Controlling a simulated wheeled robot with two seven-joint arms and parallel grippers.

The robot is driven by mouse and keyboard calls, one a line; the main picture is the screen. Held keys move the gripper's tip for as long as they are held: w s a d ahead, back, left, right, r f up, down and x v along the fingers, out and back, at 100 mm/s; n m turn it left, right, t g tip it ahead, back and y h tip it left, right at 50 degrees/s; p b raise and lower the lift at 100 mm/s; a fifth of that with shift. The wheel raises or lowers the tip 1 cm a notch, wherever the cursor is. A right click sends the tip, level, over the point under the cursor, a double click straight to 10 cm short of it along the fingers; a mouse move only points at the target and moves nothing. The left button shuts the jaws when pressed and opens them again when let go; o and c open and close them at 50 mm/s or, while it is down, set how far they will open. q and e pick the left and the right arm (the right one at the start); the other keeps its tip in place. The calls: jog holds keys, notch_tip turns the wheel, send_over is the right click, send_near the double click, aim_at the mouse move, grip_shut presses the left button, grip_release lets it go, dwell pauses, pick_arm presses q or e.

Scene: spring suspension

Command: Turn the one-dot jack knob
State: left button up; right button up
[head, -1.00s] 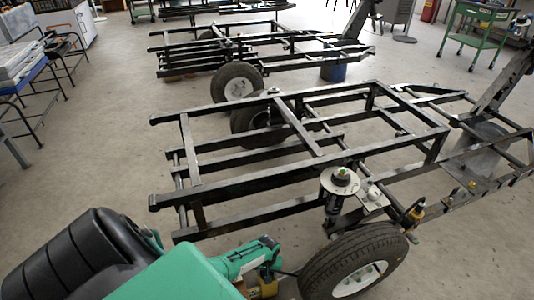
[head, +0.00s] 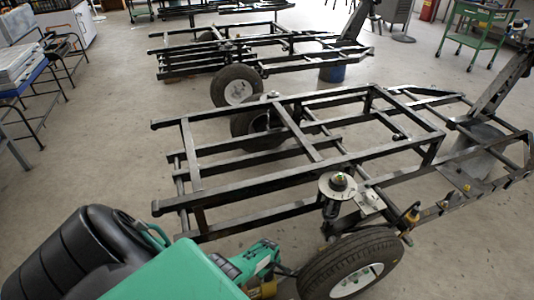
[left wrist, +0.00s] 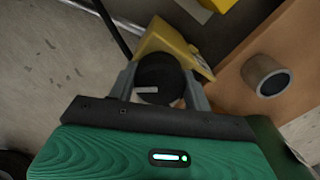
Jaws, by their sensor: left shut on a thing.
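My left gripper (left wrist: 160,74) is closed around a round black knob (left wrist: 158,72) in the left wrist view, one grey finger on each side. The knob has a short pale mark near its lower edge; I cannot make out any dots. It sits against a yellow jack body (left wrist: 168,40). In the head view the yellow jack (head: 264,291) shows only partly at the bottom, beside the tyre, below my green left gripper (head: 258,260); the fingertips and knob are hidden there. My right gripper is out of view.
The black trailer frame (head: 262,182) fills the middle, with a spring unit (head: 337,184) above the near wheel (head: 352,265). In the left wrist view a brownish panel with a metal tube (left wrist: 266,75) is close on the right. A second trailer (head: 255,48) stands behind.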

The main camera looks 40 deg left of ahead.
pick_arm(q)
jog(key=n, duration=0.2)
jog(key=shift+n, duration=0.4)
jog(key=n, duration=0.2)
jog(key=shift+w+n, duration=0.1)
jog(key=shift+n, duration=0.3)
jog(key=n, duration=0.4)
jog(key=shift+a, duration=0.1)
jog(key=shift+n, duration=0.8)
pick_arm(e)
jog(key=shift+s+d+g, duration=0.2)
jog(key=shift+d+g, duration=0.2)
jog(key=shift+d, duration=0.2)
pick_arm(q)
jog(key=o, duration=1)
